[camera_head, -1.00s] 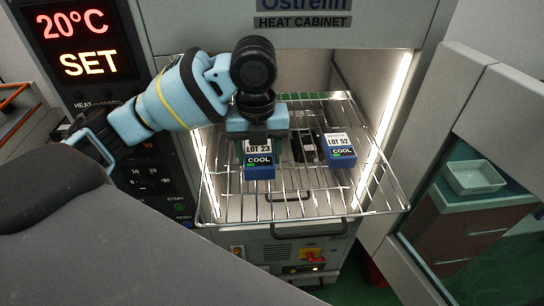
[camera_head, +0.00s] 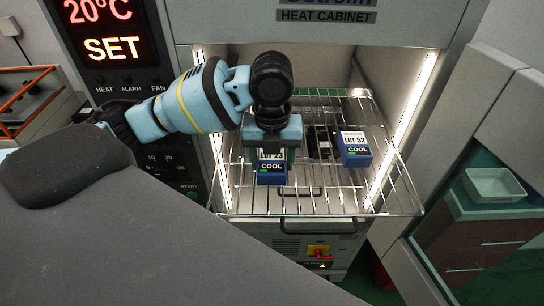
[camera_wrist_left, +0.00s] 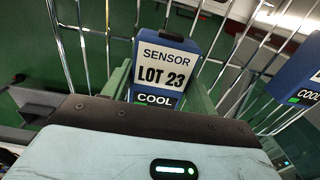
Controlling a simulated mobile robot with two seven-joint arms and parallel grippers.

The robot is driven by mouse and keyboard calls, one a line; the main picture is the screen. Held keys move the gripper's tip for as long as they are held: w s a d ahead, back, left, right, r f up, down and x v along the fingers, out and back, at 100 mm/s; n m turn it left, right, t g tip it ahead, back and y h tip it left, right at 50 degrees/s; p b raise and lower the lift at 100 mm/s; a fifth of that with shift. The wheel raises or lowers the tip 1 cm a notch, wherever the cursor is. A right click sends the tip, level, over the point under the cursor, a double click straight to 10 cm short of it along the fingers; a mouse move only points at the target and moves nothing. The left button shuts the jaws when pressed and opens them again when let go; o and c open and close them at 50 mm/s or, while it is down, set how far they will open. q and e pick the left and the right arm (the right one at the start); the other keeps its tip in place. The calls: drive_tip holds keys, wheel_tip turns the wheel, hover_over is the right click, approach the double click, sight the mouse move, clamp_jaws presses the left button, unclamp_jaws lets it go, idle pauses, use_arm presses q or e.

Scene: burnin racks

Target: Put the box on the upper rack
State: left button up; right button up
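The blue LOT 23 box (camera_head: 271,176), with a white label and a COOL display, is at the left of the wire rack (camera_head: 300,207) in the heat cabinet. My left gripper (camera_head: 271,150) comes down over it from above and covers its upper part. In the left wrist view, the fingers lie close along both sides of the LOT 23 box (camera_wrist_left: 165,60), and the gripper looks shut on it. Whether the box touches the wires is unclear. My right gripper is not in view.
A second blue box, LOT 52 (camera_head: 354,150), stands on the rack to the right, with a dark item (camera_head: 320,142) between the two. The open cabinet door (camera_head: 440,150) is at the right. The control panel (camera_head: 105,50) is at the left. The rack's front is clear.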

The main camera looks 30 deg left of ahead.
sight(272, 159)
use_arm(q)
drive_tip(key=o, duration=0.4)
drive_tip(key=shift+r, duration=3.9)
